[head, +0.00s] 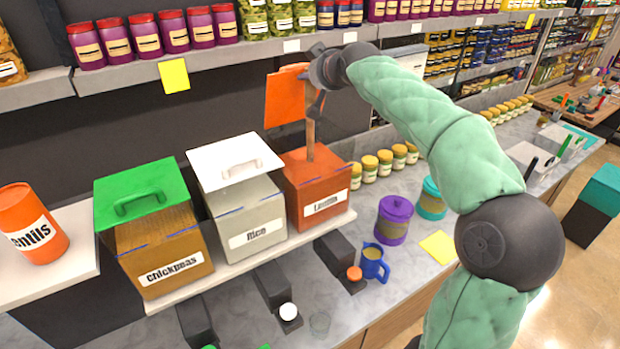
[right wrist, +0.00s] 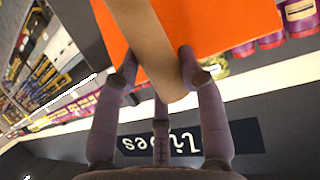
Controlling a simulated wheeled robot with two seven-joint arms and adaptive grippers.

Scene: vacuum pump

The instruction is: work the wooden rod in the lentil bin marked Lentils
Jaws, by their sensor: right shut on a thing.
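The orange lentil bin (head: 325,184), marked Lentils, stands at the right end of the row of bins. Its orange lid (head: 285,97) stands up at the back, behind the rod. The wooden rod (head: 310,138) stands nearly upright, with its lower end at the bin's top; the inside is hidden. My right gripper (head: 314,97) is shut on the rod's upper part, above the bin. In the right wrist view its fingers (right wrist: 156,70) close around the pale rod (right wrist: 150,35), with the orange lid behind it. My left gripper is not in view.
The Rice bin (head: 245,205) with a white lid and the Chickpeas bin (head: 160,245) with a green lid stand left of the lentil bin. A blue mug (head: 373,263) and a purple jar (head: 393,222) stand to the right. Shelves of jars line the wall behind.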

